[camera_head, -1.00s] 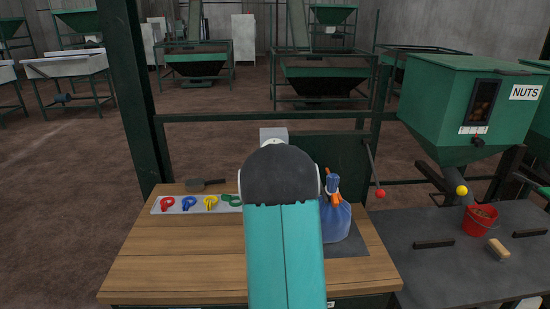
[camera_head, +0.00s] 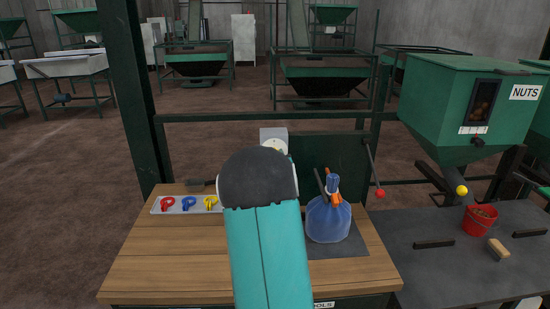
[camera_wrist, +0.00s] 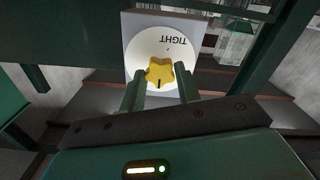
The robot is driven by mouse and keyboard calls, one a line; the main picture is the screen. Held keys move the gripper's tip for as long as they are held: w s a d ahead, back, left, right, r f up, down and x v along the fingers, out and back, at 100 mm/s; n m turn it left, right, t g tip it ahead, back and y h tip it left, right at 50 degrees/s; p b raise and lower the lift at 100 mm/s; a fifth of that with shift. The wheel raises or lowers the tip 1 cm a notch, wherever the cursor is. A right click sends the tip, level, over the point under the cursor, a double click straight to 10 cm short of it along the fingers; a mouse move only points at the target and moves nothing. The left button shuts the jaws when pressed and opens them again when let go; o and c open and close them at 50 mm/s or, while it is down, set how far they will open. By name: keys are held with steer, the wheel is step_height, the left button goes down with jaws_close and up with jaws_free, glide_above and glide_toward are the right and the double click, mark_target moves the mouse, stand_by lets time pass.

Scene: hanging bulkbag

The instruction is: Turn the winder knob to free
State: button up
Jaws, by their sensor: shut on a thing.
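The winder knob (camera_wrist: 160,72) is a yellow lobed knob on a round white dial (camera_wrist: 140,45) fixed to a grey square plate. The word TIGHT shows upside down on the dial in the wrist view. A dark mark on the knob points toward the bottom of that picture. My gripper (camera_wrist: 161,84) is shut on the knob, with one finger on each side. In the head view, the plate (camera_head: 273,133) shows above my dark arm joint, which hides my gripper and the knob. I see no FREE label.
A blue bag (camera_head: 328,220) with an orange tie at its neck stands on the wooden bench (camera_head: 165,260). A tray (camera_head: 183,212) of coloured rings lies at left. A red-ended lever (camera_head: 380,193) and red bucket (camera_head: 480,220) are at right.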

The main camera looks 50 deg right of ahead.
steer(key=shift+r, duration=0.1)
steer(key=o, duration=1)
steer(key=v, duration=1.3)
steer(key=shift+s+a, duration=0.3)
